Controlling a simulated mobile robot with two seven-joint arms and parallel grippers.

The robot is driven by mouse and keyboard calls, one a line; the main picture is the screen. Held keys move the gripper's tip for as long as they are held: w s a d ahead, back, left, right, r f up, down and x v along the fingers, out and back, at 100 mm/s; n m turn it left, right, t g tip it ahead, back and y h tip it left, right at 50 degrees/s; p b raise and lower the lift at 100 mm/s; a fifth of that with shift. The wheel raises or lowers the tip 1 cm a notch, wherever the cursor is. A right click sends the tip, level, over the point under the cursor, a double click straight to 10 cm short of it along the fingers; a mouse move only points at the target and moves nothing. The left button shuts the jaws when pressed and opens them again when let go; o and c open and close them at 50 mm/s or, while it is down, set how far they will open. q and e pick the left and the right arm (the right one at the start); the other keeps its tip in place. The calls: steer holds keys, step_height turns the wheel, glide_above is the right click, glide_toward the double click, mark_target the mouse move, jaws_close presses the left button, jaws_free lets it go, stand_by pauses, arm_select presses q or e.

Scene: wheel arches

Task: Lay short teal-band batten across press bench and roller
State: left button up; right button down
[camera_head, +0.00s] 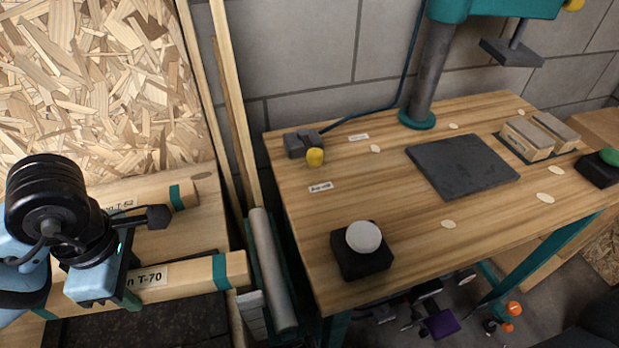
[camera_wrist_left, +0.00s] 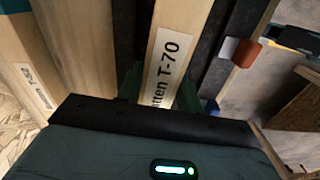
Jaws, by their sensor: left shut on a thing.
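A light wood batten labelled T-70 (camera_head: 190,279) has a teal band near its right end. In the left wrist view the labelled batten (camera_wrist_left: 181,28) passes between the fingers of my left gripper (camera_wrist_left: 160,88). A second teal-banded batten, its label ending in 52 (camera_head: 158,193), lies behind it. The press bench (camera_head: 385,225) has a wooden top. The grey roller (camera_head: 272,270) stands between the battens and the bench. The T-70 batten's right end is just left of the roller. My right gripper is out of view.
The press column (camera_head: 428,75) rises at the back. Tall strips (camera_head: 232,110) lean behind the roller.

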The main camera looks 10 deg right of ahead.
arm_select(q)
steer(key=m, duration=0.5)
steer(key=shift+w+a+r, duration=0.2)
steer(key=shift+w+a, duration=0.2)
steer(key=m, duration=0.4)
steer(key=shift+w+a+r+m, duration=0.2)
steer(key=shift+w+a+m, duration=0.1)
steer(key=m, duration=0.3)
steer(key=a+m, duration=0.1)
steer(key=m, duration=0.1)
steer(key=shift+w+r, duration=0.3)
steer(key=shift+w, duration=0.1)
steer(key=m, duration=0.3)
steer(key=shift+w+a+r, duration=0.1)
steer(key=shift+w, duration=0.05)
